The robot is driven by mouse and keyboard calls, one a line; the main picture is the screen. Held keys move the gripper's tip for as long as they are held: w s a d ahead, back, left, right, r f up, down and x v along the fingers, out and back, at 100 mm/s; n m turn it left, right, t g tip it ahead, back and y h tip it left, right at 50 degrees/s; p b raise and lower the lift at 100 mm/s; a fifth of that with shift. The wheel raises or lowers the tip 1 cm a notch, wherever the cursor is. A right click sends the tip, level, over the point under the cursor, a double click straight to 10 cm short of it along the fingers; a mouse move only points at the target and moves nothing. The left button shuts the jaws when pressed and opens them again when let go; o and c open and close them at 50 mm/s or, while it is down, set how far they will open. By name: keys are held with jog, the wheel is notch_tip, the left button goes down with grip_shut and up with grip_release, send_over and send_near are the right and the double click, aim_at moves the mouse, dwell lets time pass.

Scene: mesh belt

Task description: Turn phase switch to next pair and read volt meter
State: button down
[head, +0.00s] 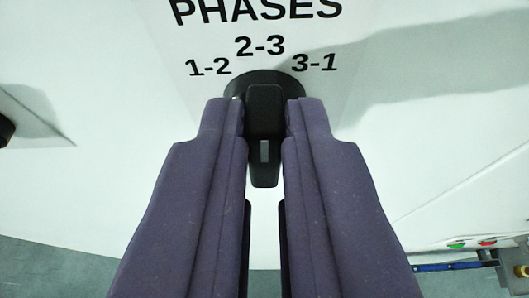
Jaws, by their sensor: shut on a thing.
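The phase switch (265,112) is a black rotary knob with a long handle on a round black base. It sits on a white panel (100,190) below the label PHASES with the marks 1-2, 2-3 and 3-1. The handle stands straight up and down in the picture, in line with 2-3. A light grey mark shows on its lower part. My gripper (265,120) has its two purple fingers on either side of the knob and is shut on it. The fingers hide part of the knob's base. The volt meter is not in view.
A black part (5,129) on a pale plate shows at the left edge. At the lower right are a green button (457,245), a red button (487,242), a blue-handled item (450,267) and a brass-coloured fitting (518,271). Grey-green floor shows below.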

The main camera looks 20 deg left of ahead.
jog(key=shift+w+d+f+m+y+b, duration=0.1)
jog(key=shift+d+m+y+b, duration=0.1)
jog(key=shift+m+y+b, duration=0.6)
jog(key=shift+w+d+f+m+y+b, duration=0.15)
jog(key=shift+m+y+b, duration=0.3)
jog(key=shift+m, duration=0.6)
jog(key=shift+s+d+m+y+b, duration=0.1)
jog(key=shift+d+m+y+b, duration=0.15)
jog(key=shift+m+y+b, duration=0.55)
jog(key=shift+m, duration=0.35)
jog(key=c, duration=1.2)
grip_release()
jog(key=shift+o, duration=0.2)
jog(key=shift+d, duration=0.1)
jog(key=v, duration=0.7)
jog(key=shift+s+d+r+b, duration=0.2)
jog(key=shift+s+b, duration=0.05)
jog(key=shift+b, duration=0.2)
